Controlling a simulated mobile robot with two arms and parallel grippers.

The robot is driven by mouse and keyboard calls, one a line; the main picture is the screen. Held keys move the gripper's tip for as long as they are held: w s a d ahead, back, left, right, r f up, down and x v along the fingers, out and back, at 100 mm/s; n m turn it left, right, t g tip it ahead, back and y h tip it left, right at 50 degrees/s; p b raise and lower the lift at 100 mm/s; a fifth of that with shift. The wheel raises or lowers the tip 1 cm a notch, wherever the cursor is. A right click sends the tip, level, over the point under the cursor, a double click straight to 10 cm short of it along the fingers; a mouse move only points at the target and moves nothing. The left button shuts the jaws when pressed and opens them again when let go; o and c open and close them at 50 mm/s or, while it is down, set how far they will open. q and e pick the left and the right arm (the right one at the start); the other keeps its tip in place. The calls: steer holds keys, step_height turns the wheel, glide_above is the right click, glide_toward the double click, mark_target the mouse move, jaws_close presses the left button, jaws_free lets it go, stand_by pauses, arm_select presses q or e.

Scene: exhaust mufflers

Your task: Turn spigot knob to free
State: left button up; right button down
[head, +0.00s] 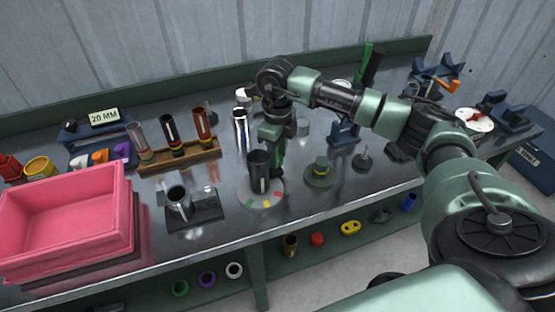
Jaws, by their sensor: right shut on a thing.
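A round pale dial plate (262,201) with green, yellow and red marks on its front edge lies on the bench in the middle of the head view. A dark upright cylinder (259,172) stands over it, and it hides much of the space behind. My right gripper (273,170) points down at the dial, just behind and right of the cylinder. It is shut on the spigot knob, whose shape is mostly hidden by the fingers and the cylinder. I cannot read which mark the knob points to. My left gripper is not in view.
A shiny metal tube (241,130) stands behind the dial. A green round fixture (319,174) is at its right. A dark plate with a metal cup (179,201) is at its left. A wooden rack (180,157) and a pink bin (70,213) are farther left.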

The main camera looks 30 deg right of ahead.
steer(key=shift+n+b, duration=1.15)
steer(key=shift+n, duration=0.95)
steer(key=c, duration=1)
jaws_free()
step_height(320, 180, up, 8)
steer(key=shift+f+b, duration=0.1)
steer(key=shift+b, duration=0.5)
